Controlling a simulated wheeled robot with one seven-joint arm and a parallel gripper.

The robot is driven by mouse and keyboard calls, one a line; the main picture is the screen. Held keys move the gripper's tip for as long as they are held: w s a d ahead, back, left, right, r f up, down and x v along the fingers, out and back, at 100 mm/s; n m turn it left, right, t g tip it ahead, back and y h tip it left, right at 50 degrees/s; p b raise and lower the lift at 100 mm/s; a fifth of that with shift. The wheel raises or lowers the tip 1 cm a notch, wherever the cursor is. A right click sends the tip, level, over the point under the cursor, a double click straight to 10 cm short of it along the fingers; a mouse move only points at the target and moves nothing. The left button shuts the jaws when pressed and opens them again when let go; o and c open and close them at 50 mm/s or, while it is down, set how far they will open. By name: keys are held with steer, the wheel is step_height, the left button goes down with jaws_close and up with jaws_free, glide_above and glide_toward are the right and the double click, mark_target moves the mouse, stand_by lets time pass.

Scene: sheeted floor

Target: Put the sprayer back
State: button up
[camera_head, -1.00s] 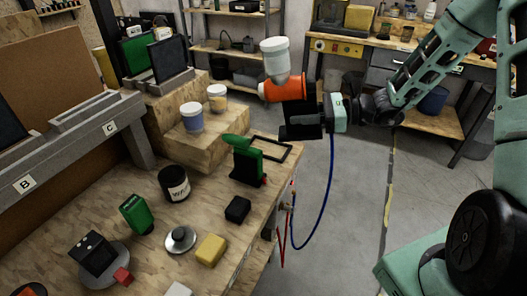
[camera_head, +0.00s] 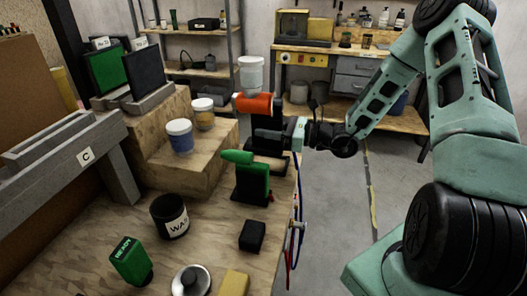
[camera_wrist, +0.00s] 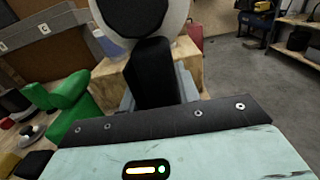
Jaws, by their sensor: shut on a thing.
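The sprayer has an orange body (camera_head: 255,104), a white cup (camera_head: 250,74) on top and a dark handle. My gripper (camera_head: 271,130) is shut on the sprayer and holds it upright by the handle, at the table's right edge. A black frame-like holder (camera_head: 277,164) lies on the table below the sprayer, behind a green sprayer-shaped thing (camera_head: 252,182). I cannot tell whether the held sprayer touches the holder.
A wooden step (camera_head: 190,165) bears two lidded jars, left of the sprayer. A black tin (camera_head: 169,216), a black block (camera_head: 253,236), a green box (camera_head: 131,261) and a yellow block (camera_head: 234,284) stand in front. Blue and red hoses hang at the table's right edge.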

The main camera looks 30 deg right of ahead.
mark_target(267, 146)
steer(key=shift+f, duration=2.8)
steer(key=shift+f, duration=0.1)
steer(key=o, duration=0.7)
steer(key=shift+c, duration=0.2)
steer(key=b+v, duration=0.1)
steer(key=v, duration=1.1)
steer(key=shift+b, duration=0.4)
